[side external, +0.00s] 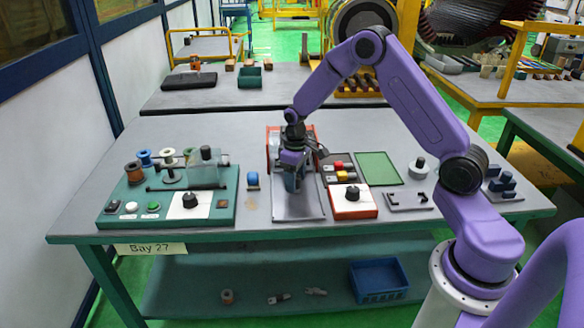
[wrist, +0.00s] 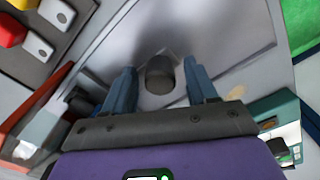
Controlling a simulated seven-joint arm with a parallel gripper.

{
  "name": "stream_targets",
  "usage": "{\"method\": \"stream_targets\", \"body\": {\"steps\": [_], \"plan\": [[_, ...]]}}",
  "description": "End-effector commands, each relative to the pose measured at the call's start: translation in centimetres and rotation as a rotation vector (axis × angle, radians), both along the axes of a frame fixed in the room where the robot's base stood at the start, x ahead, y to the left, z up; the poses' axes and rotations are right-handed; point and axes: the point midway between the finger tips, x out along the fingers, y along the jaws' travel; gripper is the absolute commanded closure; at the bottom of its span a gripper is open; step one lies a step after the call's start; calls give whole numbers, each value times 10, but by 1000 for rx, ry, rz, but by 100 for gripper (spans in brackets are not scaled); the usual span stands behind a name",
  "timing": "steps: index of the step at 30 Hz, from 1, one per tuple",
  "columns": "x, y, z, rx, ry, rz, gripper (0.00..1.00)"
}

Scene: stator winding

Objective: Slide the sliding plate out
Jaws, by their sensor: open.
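The grey sliding plate (side external: 300,208) lies flat on the table, with its back end at the orange-red housing (side external: 275,140). It fills the middle of the wrist view (wrist: 225,22). A dark round knob (wrist: 160,82) stands up from the plate. My gripper (side external: 291,188) is low over the plate, pointing down. In the wrist view its blue-grey fingers (wrist: 160,68) are open, one on each side of the knob, with a gap on both sides. In the side view the gripper hides the knob and part of the plate.
A red box with a black knob (side external: 351,202) stands close right of the plate. Behind it is a dark tray with coloured buttons (side external: 340,168). A green mat (side external: 377,168) lies farther right. A blue-capped cylinder (side external: 252,181) and a green fixture board (side external: 150,215) are left.

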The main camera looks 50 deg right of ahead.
Motion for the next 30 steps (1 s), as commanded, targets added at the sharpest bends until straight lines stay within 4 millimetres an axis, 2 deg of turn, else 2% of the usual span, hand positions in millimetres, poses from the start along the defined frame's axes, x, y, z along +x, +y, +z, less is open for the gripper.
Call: {"method": "stream_targets", "body": {"steps": [7,8,9,11,12,30], "plan": [[0,0,-1,0,0,0,43],[0,0,0,0,0,0,49],[0,0,0,0,0,0,62],[0,0,0,0,0,0,82],[0,0,0,0,0,0,84],[-13,14,0,0,1,1,83]]}}
